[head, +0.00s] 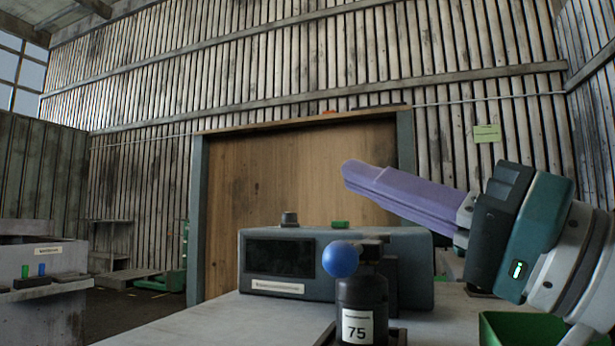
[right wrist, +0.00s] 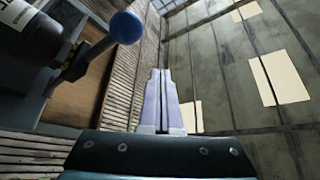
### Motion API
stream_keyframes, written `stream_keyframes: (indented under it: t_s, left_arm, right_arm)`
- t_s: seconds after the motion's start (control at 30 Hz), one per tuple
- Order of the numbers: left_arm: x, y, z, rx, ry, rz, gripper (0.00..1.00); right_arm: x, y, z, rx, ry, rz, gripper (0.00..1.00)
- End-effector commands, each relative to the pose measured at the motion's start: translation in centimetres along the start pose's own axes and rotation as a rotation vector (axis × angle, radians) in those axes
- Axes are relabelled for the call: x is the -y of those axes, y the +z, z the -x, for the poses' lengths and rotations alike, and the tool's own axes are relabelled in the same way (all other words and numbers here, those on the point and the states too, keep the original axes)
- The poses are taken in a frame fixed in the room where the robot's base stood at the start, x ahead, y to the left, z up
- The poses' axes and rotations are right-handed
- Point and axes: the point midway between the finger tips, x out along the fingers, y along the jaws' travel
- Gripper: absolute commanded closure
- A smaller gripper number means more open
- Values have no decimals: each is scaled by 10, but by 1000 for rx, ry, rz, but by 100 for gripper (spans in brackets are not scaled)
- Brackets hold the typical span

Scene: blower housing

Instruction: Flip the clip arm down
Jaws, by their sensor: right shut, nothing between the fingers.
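The clip arm appears to be a short lever ending in a blue ball (head: 340,259); the ball also shows in the right wrist view (right wrist: 126,27), on a grey rod (right wrist: 95,52). It stands up by a black cylinder (head: 361,300) labelled 75, with a dark block behind it. My right gripper (head: 350,173) has long purple fingers shut together and empty. In the head view they point left, above the ball and apart from it. In the right wrist view the finger tips (right wrist: 160,73) lie right of the ball. My left gripper is not in view.
A grey-green box with a dark window (head: 280,257) stands on the pale table behind the cylinder. A green bin (head: 520,328) is at the lower right, below my right arm. Another bench (head: 45,290) is at the far left. Space above the table is open.

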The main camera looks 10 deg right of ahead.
Motion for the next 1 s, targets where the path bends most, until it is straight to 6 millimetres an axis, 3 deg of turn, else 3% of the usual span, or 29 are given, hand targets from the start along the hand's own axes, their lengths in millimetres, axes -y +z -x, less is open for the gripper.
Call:
stream_keyframes:
  t_s: [0.03, 0.3, 1.0]
  left_arm:
    - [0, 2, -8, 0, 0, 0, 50]
    - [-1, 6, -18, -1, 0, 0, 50]
    - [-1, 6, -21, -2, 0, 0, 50]
  right_arm:
    - [-6, 7, 4, 2, 0, 1, 100]
    - [-14, 16, 9, 1, 0, 1, 100]
    - [-16, 19, 10, 0, 0, 0, 100]
